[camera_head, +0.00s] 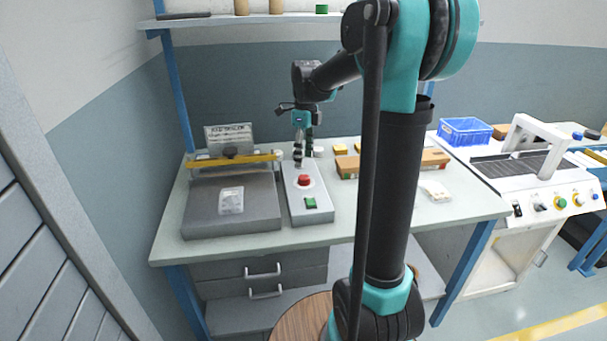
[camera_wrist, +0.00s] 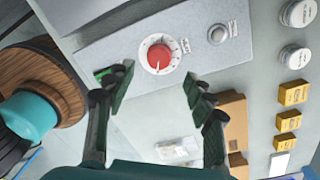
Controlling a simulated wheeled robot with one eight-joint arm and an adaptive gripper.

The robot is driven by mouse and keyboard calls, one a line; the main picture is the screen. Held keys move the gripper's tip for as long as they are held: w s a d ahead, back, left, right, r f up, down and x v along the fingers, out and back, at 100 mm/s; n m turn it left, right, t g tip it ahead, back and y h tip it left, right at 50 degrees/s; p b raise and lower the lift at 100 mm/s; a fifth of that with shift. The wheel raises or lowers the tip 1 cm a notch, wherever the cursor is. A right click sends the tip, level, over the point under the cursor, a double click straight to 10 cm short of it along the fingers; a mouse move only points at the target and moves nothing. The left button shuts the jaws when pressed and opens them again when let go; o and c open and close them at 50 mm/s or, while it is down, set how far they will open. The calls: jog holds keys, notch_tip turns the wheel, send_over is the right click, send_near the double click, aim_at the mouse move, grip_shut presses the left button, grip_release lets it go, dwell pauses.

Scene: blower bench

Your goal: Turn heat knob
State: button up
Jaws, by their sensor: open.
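The heat knob appears to be the red knob with a white dial ring on the grey control box (camera_head: 292,207). It shows in the wrist view (camera_wrist: 157,55) and in the head view (camera_head: 303,180). A green button (camera_head: 310,203) sits at the box's near end and shows partly behind a finger in the wrist view. A small silver button (camera_wrist: 218,33) is on the knob's other side. My gripper (camera_head: 303,158) points down over the far part of the box. In the wrist view my gripper (camera_wrist: 158,84) is open and empty, with the knob beyond the gap between its fingertips, apparently untouched.
A grey sealer plate (camera_head: 255,212) with a small packet (camera_head: 231,200) and a yellow bar (camera_head: 232,161) stands left of the box. Cardboard boxes (camera_head: 347,167) and yellow boxes (camera_wrist: 293,92) lie to the right. The bench top (camera_head: 340,215) is clear at the front.

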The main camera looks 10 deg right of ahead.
aim_at(303, 177)
jog(key=f, duration=0.7)
jog(key=shift+s+a, duration=0.1)
jog(key=shift+s, duration=0.1)
jog(key=shift+c, duration=0.2)
jog(key=c, duration=1.1)
